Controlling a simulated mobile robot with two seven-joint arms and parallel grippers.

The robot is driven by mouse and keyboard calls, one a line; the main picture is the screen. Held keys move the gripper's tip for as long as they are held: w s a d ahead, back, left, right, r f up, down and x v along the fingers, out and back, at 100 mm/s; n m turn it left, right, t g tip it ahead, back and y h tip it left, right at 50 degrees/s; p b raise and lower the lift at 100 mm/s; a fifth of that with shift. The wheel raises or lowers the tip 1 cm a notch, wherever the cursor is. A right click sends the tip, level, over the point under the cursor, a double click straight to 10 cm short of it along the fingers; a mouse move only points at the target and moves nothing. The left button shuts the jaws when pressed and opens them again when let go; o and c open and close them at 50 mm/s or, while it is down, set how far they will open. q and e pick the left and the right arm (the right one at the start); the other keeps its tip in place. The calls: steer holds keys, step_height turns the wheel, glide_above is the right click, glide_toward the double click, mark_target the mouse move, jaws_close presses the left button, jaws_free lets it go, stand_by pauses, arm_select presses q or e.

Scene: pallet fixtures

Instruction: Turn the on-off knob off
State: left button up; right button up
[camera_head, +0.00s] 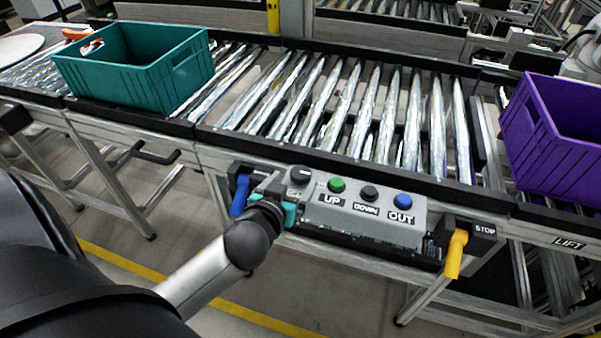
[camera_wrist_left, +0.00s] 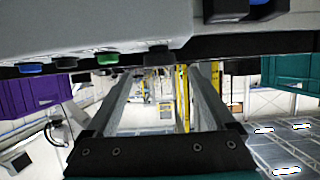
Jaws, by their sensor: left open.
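The on-off knob (camera_head: 300,175) is a dark round knob at the left end of the grey control box (camera_head: 350,212) in the head view. It also shows as a dark cap (camera_wrist_left: 157,55) along the box in the left wrist view. My left gripper (camera_head: 281,192) is open and empty, close to the box's left end just beside the knob. In the left wrist view its two fingers (camera_wrist_left: 168,72) reach toward the knob with a gap between them. I cannot tell whether they touch it. My right gripper is not in view.
A blue lever (camera_head: 240,196) and yellow STOP lever (camera_head: 455,254) flank the box. Teal (camera_head: 140,78) and purple (camera_head: 545,150) crates stand on the conveyor.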

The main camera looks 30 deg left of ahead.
mark_target(299, 174)
arm_select(q)
steer(key=shift+b+x, duration=0.4)
steer(key=shift+x, duration=2.6)
steer(key=c, duration=1.4)
